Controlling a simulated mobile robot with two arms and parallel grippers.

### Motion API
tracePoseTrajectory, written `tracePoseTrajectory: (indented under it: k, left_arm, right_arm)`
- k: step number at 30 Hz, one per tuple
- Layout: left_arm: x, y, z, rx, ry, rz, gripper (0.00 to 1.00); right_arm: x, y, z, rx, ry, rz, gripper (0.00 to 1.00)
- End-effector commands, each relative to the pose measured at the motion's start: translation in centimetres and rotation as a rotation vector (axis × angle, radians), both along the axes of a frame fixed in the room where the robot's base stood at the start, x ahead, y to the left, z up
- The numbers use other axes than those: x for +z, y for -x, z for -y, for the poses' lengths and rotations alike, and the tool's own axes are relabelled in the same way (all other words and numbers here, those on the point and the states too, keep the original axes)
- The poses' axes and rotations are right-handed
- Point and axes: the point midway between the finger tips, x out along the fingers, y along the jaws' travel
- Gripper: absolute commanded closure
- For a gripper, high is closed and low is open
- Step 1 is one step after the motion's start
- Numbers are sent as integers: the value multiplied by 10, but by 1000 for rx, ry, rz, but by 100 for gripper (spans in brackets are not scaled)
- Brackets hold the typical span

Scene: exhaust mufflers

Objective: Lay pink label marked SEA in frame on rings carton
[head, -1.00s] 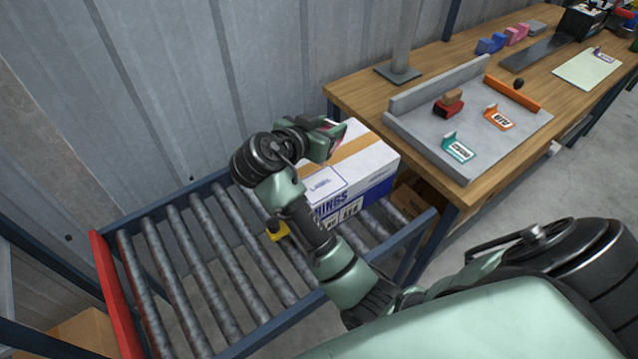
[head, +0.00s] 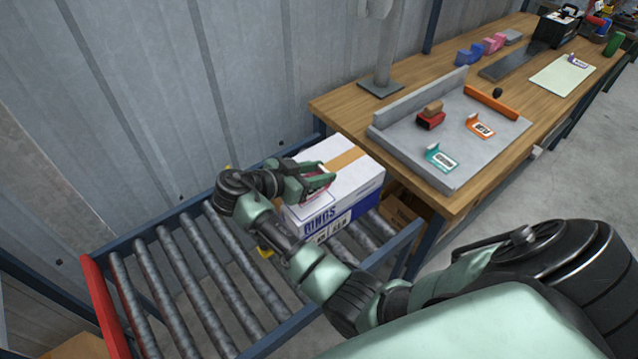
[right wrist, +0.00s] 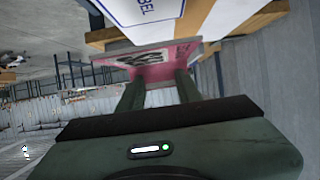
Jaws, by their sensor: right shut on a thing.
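The rings carton (head: 355,163) is a white box with a blue lower band, an orange tape strip and the word RINGS, standing on the roller conveyor. My right gripper (head: 318,187) is over the near left part of its top. In the right wrist view the gripper (right wrist: 160,82) is shut on the pink label (right wrist: 165,62), which has dark printing I cannot read fully. The label is close to the carton (right wrist: 232,14); contact is unclear. The carton's blue-outlined frame (right wrist: 140,8) shows partly there and is mostly hidden by my gripper in the head view. My left gripper is not in view.
The workbench (head: 345,108) stands at right, with a grey tray (head: 455,125) holding a teal label (head: 441,158), an orange label (head: 481,127) and a red piece (head: 430,120). A clipboard (head: 563,73) lies farther back. The conveyor rollers (head: 185,268) at left are clear.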

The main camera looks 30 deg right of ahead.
Motion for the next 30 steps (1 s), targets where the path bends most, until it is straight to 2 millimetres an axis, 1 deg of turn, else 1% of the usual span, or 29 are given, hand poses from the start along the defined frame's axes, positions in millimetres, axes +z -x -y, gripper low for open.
tracePoseTrajectory:
  k: [1,7,13,15,24,25,26,27,30]
  left_arm:
    - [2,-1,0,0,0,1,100]
    - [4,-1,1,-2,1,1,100]
    - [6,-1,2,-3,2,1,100]
    - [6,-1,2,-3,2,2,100]
    - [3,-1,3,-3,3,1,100]
    - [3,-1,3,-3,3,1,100]
    - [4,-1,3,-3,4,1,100]
    - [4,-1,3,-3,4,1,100]
    - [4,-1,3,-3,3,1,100]
  right_arm:
    - [-6,0,0,1,2,-3,100]
    - [-24,0,0,1,0,-2,100]
    - [-50,-1,0,0,1,-1,100]
    - [-54,-1,0,1,0,0,100]
    - [-57,-1,0,1,0,1,100]
    - [-57,-1,0,1,0,1,63]
    - [-56,-1,0,1,0,1,55]
    - [-56,-1,0,1,0,1,44]
    - [-55,-1,0,1,0,1,44]
